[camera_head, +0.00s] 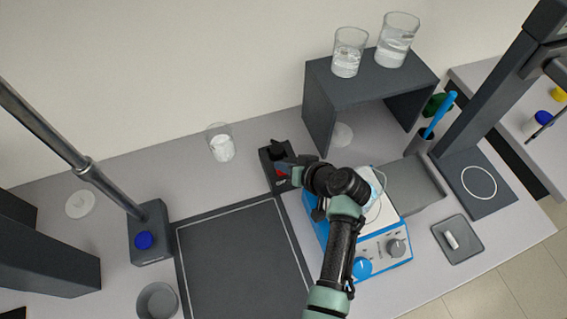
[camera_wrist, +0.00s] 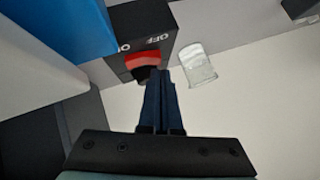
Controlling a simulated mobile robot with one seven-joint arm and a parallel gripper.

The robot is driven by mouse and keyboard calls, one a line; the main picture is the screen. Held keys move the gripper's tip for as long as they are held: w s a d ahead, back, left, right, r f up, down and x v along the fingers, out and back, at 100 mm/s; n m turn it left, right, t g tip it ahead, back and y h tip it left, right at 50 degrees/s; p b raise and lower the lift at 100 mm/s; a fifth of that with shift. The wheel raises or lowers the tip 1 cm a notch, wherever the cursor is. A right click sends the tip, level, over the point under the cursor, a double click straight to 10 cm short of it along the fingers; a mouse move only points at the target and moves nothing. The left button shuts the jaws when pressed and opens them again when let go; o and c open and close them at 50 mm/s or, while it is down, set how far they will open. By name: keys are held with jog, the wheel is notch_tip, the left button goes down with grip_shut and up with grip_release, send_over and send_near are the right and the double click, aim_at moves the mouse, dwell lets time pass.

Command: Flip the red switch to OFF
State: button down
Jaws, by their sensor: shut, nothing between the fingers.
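The red switch (camera_wrist: 143,60) sits on a black box with white OFF and ON lettering (camera_wrist: 140,32) in the wrist view. In the head view the black switch box (camera_head: 270,178) stands on the bench beside the blue stirrer, with a bit of red (camera_head: 281,170) showing. My gripper (camera_wrist: 161,72) is shut and empty. Its fingertips are right at the red switch, at its edge in the wrist view; I cannot tell whether they touch it. In the head view my gripper (camera_head: 285,162) is over the box and partly hides it. Which way the switch is tipped is unclear.
A blue and white stirrer (camera_head: 397,248) is close under my arm. A glass beaker (camera_head: 221,146) stands left of the switch box. A dark shelf (camera_head: 318,105) with two beakers on top is behind. A dark mat (camera_head: 240,255) lies in front.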

jog(key=shift+a+f, duration=0.1)
jog(key=shift+f, duration=0.1)
jog(key=shift+s+a+f, duration=0.15)
jog(key=shift+a+f, duration=0.1)
jog(key=shift+f+h, duration=0.1)
jog(key=shift+h, duration=0.3)
jog(key=shift+d, duration=0.15)
jog(key=shift+w+d+b, duration=0.3)
jog(key=shift+d+b, duration=0.25)
jog(key=shift+d, duration=0.05)
jog(key=shift+r, duration=0.2)
jog(key=shift+r, duration=0.1)
